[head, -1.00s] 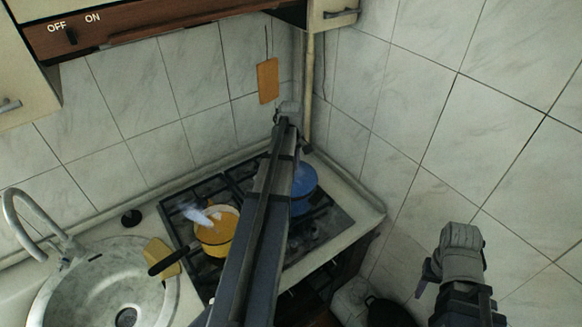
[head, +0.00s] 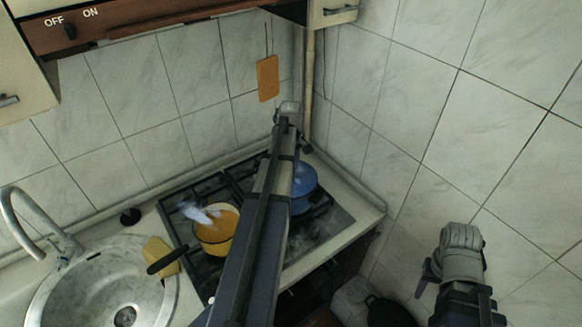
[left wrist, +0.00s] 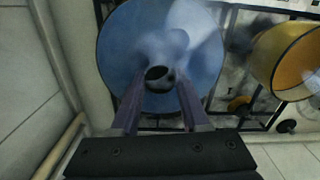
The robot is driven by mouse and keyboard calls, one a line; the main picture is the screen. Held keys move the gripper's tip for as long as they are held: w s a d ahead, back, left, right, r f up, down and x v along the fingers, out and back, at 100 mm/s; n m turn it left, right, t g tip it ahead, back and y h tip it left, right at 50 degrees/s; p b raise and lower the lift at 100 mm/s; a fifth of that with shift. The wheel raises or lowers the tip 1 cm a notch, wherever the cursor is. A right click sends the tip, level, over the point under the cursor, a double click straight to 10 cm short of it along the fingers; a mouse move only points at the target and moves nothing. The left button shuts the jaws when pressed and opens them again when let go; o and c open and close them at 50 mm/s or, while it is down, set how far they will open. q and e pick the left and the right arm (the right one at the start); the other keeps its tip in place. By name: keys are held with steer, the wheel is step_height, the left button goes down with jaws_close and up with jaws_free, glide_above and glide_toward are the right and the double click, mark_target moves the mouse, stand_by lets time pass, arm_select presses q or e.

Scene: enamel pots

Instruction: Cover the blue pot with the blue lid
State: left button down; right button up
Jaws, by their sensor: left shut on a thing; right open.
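The blue lid (left wrist: 125,50) fills the upper middle of the left wrist view as a broad blue disc with a dark knob (left wrist: 158,73). My left gripper (left wrist: 158,88) is shut on this knob, one finger on each side. The blue pot cannot be clearly told apart from the lid, nor whether the two touch. My right gripper (head: 456,258) is open and empty at the lower right, away from the stove.
A yellow pot (head: 213,236) with a dark handle stands on the stove (head: 325,222) left of my arm, with pale steam over it. A sink (head: 90,285) and a yellow sponge (head: 160,254) lie further left. Tiled walls close the corner behind and right.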

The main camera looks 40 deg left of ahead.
arm_select(q)
steer(key=shift+c, duration=1.6)
jaws_free()
steer(key=shift+r, duration=0.1)
step_height(320, 180, up, 8)
steer(key=p, duration=0.8)
steer(key=shift+f, duration=0.2)
steer(key=d+f+m+b, duration=0.3)
steer(key=d, duration=0.4)
steer(key=d+f+m+b, duration=0.2)
steer(key=d+b, duration=0.1)
steer(key=d, duration=0.5)
steer(key=s+d+f+m+b, duration=0.3)
steer(key=s+d+m, duration=0.1)
steer(key=d, duration=0.5)
steer(key=s+d+f+m+b, duration=0.3)
steer(key=s+d+f+m, duration=0.1)
steer(key=d, duration=0.4)
steer(key=s+d+f+m+y+b, duration=0.1)
steer(key=s+d+f+m+b, duration=0.2)
steer(key=s+d+m, duration=0.2)
steer(key=d+m, duration=0.2)
steer(key=d, duration=0.2)
steer(key=shift+s+d+f+b, duration=0.15)
steer(key=shift+s+d+b, duration=0.15)
steer(key=shift+b, duration=0.05)
